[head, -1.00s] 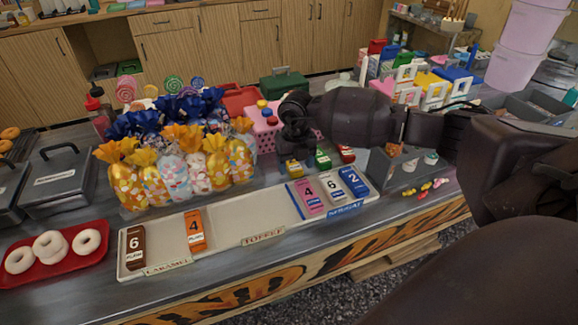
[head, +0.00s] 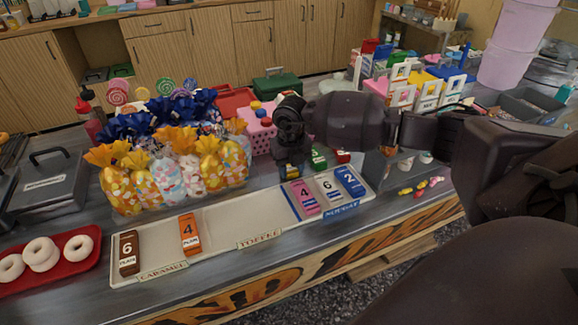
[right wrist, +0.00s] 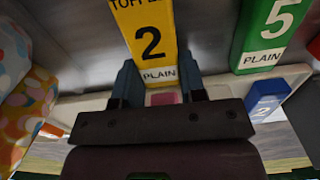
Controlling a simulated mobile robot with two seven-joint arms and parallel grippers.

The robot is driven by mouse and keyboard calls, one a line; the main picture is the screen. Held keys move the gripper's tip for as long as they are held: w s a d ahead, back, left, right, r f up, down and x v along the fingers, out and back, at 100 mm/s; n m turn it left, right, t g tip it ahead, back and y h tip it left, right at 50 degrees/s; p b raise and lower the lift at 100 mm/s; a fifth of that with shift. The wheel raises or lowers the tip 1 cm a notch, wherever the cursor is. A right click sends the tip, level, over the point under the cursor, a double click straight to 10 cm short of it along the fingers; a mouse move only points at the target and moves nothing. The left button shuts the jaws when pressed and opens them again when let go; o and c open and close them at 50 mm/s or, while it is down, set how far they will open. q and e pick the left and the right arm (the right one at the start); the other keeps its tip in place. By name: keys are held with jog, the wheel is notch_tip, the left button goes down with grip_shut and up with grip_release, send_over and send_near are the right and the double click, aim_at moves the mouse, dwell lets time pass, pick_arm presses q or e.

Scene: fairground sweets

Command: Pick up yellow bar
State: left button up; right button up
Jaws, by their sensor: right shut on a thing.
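The yellow bar (right wrist: 147,35), marked "TOFFEE", "2" and "PLAIN", lies between the fingertips of my right gripper (right wrist: 158,85) in the right wrist view. The gripper is shut on it. In the head view my right gripper (head: 291,172) reaches down at the counter just behind the tray, and hides most of the bar. A green bar (right wrist: 268,35) marked "5" and "PLAIN" stands beside it on the right, apart from the gripper. My left gripper is not in view.
A white tray (head: 218,222) in front holds brown and orange bars at left, pink, white and blue bars at right; its toffee section is empty. Wrapped sweet bags (head: 163,180) stand close left. A pink basket (head: 262,136) is behind.

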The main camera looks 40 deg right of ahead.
aim_at(291, 169)
notch_tip(291, 169, up, 20)
jog(key=p, duration=0.2)
jog(key=s+a+f+m, duration=0.5)
jog(key=a+m, duration=0.3)
jog(key=m, duration=0.8)
jog(key=s+a+f+m, duration=0.5)
jog(key=a+m, duration=0.3)
jog(key=m, duration=0.8)
jog(key=shift+s+a+f+m, duration=0.15)
jog(key=shift+s+a+m, duration=0.1)
jog(key=shift+m, duration=0.15)
